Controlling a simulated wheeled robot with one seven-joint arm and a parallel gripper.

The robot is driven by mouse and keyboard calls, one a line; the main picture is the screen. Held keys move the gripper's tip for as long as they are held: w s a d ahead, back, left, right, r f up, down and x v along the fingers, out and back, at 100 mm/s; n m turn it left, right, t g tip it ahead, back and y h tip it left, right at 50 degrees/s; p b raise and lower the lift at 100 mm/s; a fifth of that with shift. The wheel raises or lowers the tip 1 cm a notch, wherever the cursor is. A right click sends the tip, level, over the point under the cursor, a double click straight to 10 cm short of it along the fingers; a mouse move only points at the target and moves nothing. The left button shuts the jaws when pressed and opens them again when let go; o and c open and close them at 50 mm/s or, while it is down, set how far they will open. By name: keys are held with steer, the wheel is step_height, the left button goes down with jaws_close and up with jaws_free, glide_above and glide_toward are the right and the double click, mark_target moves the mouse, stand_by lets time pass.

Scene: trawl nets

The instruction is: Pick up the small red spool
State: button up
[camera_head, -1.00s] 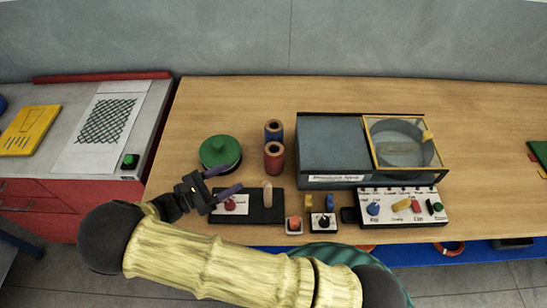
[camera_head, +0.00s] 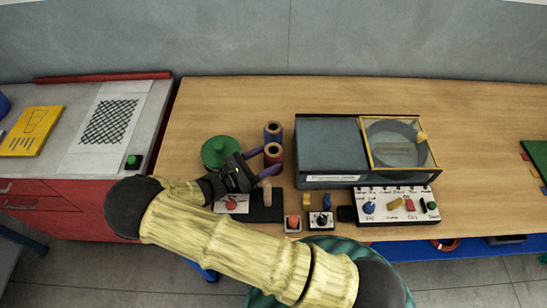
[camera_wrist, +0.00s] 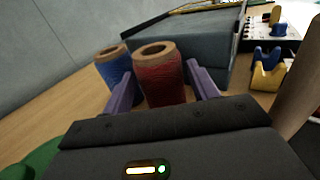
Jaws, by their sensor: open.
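The small red spool (camera_head: 273,157) stands upright on the wooden table, just in front of the blue spool (camera_head: 273,132). My gripper (camera_head: 261,162) is at the red spool, its near parts hiding some of the spool's lower side. In the wrist view the red spool (camera_wrist: 161,78) stands between the two purple fingers of my gripper (camera_wrist: 163,92), which are open, one on each side. Gaps seem to show beside the spool, but I cannot tell how close the fingers are. The blue spool (camera_wrist: 116,75) stands just left, beyond the left finger.
A green round lidded object (camera_head: 220,152) lies left of my gripper. A grey box with a clear, yellow-framed lid (camera_head: 328,148) stands to the right.

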steer(key=p+x, duration=0.2)
steer(key=x, duration=0.2)
steer(key=shift+w+d+r, duration=0.15)
steer(key=shift+w+d, duration=0.05)
steer(key=shift+d, duration=0.1)
steer(key=shift+w+d, duration=0.1)
steer(key=shift+w, duration=0.05)
stand_by(0.3)
steer(key=c, duration=0.7)
